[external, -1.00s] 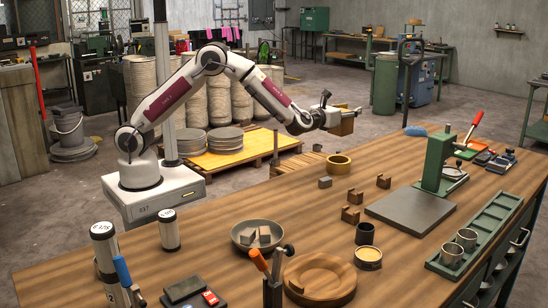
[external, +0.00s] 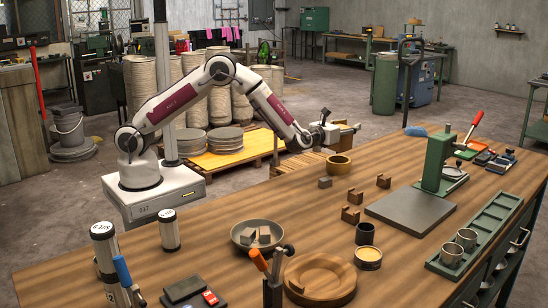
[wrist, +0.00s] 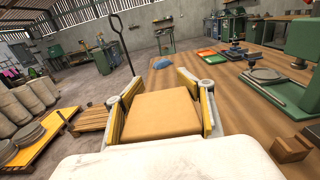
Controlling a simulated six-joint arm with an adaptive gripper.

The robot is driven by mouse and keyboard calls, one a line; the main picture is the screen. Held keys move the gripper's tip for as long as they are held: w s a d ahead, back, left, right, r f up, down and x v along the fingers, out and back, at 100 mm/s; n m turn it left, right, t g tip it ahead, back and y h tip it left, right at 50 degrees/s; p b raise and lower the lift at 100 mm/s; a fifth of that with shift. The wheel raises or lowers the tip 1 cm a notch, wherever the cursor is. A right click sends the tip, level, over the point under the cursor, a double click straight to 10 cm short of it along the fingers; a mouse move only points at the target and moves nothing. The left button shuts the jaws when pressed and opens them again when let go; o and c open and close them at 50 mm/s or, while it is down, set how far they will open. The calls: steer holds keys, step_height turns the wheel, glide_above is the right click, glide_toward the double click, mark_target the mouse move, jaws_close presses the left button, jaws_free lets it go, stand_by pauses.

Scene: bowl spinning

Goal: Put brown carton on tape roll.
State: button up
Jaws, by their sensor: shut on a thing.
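The brown carton (external: 341,141) is a tan-brown block held between the fingers of my gripper (external: 350,128). In the wrist view the carton (wrist: 160,113) fills the space between the two yellow-edged fingers of the gripper (wrist: 160,80). The yellow-tan tape roll (external: 340,169) lies flat at the far left edge of the workbench. In the external view the carton appears just above the tape roll, with its lower edge close to the roll's rim. Whether they touch is hard to tell. The tape roll is hidden in the wrist view.
A small grey block (external: 325,182) and brown notched blocks (external: 351,214) lie near the roll on the wooden workbench (external: 300,222). A green press (external: 437,160) stands to the right. A metal bowl (external: 257,235) and round wooden dish (external: 320,278) are nearer the camera.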

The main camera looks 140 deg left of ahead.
mark_target(348, 136)
steer(key=shift+f, duration=0.15)
steer(key=shift+f, duration=1.8)
steer(key=shift+f, duration=0.15)
steer(key=o, duration=1.4)
steer(key=shift+c, duration=0.2)
steer(key=shift+r, duration=0.2)
steer(key=d, duration=1.2)
